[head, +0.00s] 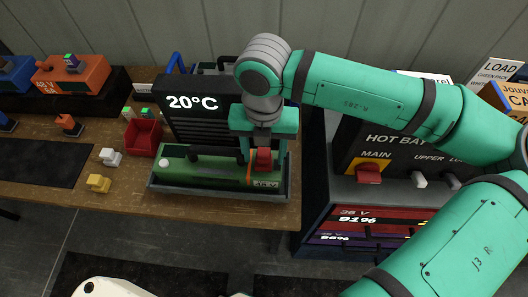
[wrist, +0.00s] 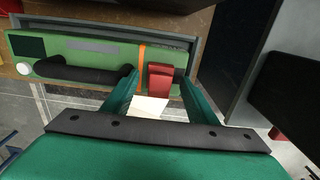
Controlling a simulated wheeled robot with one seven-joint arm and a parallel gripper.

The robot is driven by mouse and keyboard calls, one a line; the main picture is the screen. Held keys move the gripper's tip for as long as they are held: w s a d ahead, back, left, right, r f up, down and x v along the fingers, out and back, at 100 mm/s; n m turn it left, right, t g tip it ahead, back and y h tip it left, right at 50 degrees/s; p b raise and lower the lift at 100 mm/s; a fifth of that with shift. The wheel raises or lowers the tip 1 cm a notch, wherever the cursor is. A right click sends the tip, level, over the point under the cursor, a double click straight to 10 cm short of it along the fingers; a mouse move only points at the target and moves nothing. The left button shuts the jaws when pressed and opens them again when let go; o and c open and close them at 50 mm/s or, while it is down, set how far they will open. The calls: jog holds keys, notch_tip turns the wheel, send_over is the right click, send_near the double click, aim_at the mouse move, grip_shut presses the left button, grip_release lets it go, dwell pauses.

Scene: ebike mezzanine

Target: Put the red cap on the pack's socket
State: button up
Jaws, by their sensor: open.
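The green pack (head: 205,170), marked 48 V, lies in a grey tray (head: 215,194) on the workbench; it also shows in the wrist view (wrist: 90,65). It has a black handle, a white knob at its left end and an orange stripe. The red cap (head: 263,160) is at the pack's right end, just right of the stripe; it also shows in the wrist view (wrist: 160,82). My gripper (wrist: 160,84) is open, with one finger on each side of the cap and gaps showing. The socket is hidden; I cannot tell how the cap sits on it.
A black 20°C panel (head: 205,115) stands close behind the pack. A red bin (head: 143,137) and white and yellow small parts (head: 98,183) are to the left. The HOT BAY cabinet (head: 400,152), with a red MAIN switch (head: 368,174), stands to the right.

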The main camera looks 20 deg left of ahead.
notch_tip(320, 180, up, 16)
dwell(1.6)
jog(key=shift+r, duration=0.1)
